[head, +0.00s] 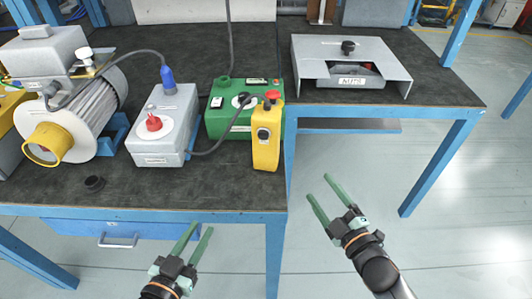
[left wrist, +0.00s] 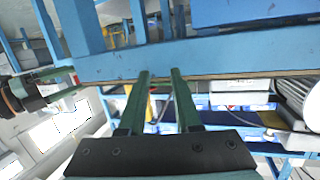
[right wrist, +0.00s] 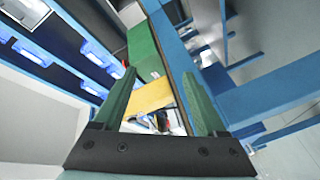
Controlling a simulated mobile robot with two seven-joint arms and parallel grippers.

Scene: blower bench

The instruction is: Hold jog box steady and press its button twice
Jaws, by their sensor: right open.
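The jog box (head: 266,148) is a yellow upright box at the front right corner of the bench, against the green case (head: 221,118). It has a red mushroom button (head: 273,95) on top and a round black button (head: 263,133) on its front. My left gripper (head: 201,228) is open and empty in front of the bench edge, below and left of the jog box. My right gripper (head: 318,188) is open and empty right of the bench corner, apart from the jog box. In the right wrist view a yellow surface (right wrist: 152,98), seemingly the jog box, shows between the fingers.
A grey box with a red knob (head: 161,130) stands left of the green case, with a blower (head: 85,110) further left. A black cable runs to the green case. A metal cover (head: 348,68) sits back right.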

